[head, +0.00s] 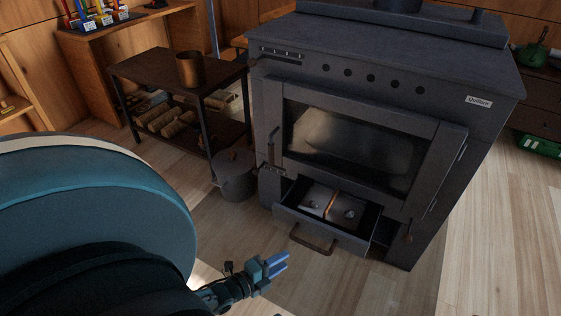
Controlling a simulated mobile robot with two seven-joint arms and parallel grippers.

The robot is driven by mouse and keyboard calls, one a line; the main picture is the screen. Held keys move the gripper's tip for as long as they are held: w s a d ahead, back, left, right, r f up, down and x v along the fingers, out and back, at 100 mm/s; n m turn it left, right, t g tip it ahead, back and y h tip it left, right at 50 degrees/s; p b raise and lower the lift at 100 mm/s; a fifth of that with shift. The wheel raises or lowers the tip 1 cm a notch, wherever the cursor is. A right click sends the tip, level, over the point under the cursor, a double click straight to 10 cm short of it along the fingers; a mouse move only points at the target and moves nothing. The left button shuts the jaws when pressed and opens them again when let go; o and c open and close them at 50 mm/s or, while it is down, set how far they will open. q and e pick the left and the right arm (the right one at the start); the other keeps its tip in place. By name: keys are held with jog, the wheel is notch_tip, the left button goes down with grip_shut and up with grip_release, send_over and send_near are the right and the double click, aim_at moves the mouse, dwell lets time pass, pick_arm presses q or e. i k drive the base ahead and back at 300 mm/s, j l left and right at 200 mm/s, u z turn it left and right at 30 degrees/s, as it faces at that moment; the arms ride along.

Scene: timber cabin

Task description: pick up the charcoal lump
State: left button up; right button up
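I cannot clearly make out a charcoal lump. The open drawer (315,231) at the bottom of the dark stove (390,98) holds greyish contents with a thin orange-brown strip between two parts. Small round shapes sit on both parts, too small to identify. My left gripper (281,262), with blue fingers, is in front of the drawer and to the lower left of its handle (313,246), apart from it. Its fingers look close together, but whether they are open or shut is unclear. Nothing is visible in them. My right gripper is out of view.
A grey lidded bucket (236,177) stands on the floor left of the stove. A dark shelf (173,68) beside it bears a copper-coloured pot (189,70), with logs (175,121) below. The plank floor (490,225) is clear at the right.

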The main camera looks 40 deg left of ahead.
aim_at(313, 205)
jog(key=k+j, duration=0.8)
jog(key=k, duration=0.1)
